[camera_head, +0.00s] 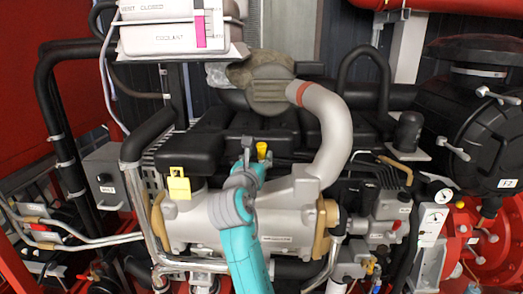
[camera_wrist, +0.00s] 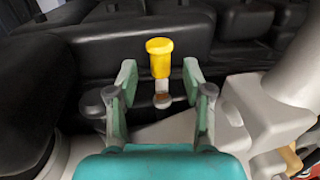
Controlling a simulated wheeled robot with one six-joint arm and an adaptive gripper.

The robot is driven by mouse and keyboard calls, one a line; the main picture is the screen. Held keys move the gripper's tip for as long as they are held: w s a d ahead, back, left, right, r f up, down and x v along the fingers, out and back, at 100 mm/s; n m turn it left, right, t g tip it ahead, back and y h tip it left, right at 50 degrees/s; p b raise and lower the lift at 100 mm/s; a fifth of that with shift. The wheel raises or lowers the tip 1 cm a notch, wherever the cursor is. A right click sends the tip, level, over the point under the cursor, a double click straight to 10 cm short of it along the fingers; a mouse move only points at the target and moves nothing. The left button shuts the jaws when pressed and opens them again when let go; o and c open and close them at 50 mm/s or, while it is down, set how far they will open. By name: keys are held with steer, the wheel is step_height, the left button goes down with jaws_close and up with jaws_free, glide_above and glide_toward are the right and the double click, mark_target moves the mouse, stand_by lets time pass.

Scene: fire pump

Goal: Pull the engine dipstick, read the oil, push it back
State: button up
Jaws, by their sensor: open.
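The dipstick has a yellow cap-like handle (camera_wrist: 160,47) on a pale stem, upright in the middle of the wrist view. In the head view its yellow top (camera_head: 262,149) shows just behind my gripper, in front of the black engine covers. My gripper (camera_wrist: 158,76) is open, with one green finger on each side of the dipstick. Clear gaps show between the fingers and the stem, and the handle appears beyond the fingertips. In the head view my gripper (camera_head: 252,168) is partly hidden by my own teal arm.
A large grey pipe (camera_head: 330,130) curves down at the right, close to my gripper. Black engine covers (camera_head: 195,150) lie behind.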

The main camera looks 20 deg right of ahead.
mark_target(260, 151)
steer(key=shift+x, duration=2.55)
